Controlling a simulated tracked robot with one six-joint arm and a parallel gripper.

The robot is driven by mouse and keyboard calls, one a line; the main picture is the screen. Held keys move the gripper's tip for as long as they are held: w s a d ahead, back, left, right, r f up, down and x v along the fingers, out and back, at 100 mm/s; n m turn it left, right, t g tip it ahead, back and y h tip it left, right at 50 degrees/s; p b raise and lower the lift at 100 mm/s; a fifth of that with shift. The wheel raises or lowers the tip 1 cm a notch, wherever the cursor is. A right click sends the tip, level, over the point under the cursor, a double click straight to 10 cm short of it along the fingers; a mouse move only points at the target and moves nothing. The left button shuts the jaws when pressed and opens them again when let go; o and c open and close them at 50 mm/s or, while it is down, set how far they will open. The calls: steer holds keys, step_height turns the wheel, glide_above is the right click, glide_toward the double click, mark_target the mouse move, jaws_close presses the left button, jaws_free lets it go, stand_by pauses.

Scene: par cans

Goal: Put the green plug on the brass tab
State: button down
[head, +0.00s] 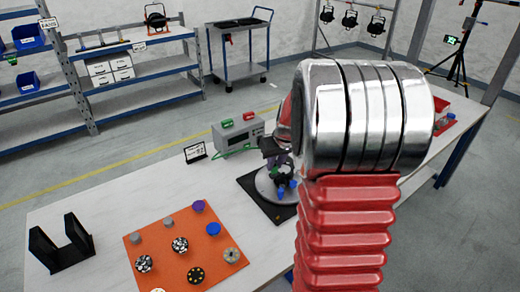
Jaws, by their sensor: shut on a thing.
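My gripper (279,164) shows small and dark behind my arm, low over a grey round fixture (265,188) on a black mat (262,208). It is shut on the green plug, which is mostly hidden; a small green bit (292,183) shows just below the jaws. A blue piece (281,192) is beside it. A green lead (236,153) runs from the grey box (238,135) towards the gripper. I cannot make out the brass tab; my arm and gripper cover much of the fixture. Whether the plug touches anything is too small to tell.
The box has a red and a green part on top. A small sign (195,152) stands left of it. An orange mat (160,240) holds several round parts. A black bracket (62,245) stands at the table's left. A red bin (441,108) is at the far right.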

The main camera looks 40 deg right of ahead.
steer(key=s+a+f+n, duration=0.1)
steer(key=s+a+f, duration=0.1)
steer(key=s+f, duration=0.1)
steer(key=s+a+f+n+y, duration=0.1)
steer(key=s+a+f+n, duration=0.1)
steer(key=s, duration=0.4)
steer(key=shift+s+a+f, duration=0.15)
steer(key=shift+a+f, duration=0.25)
steer(key=shift+f, duration=0.1)
steer(key=shift+f, duration=0.2)
steer(key=shift+f, duration=2.65)
steer(key=c, duration=2)
jaws_free()
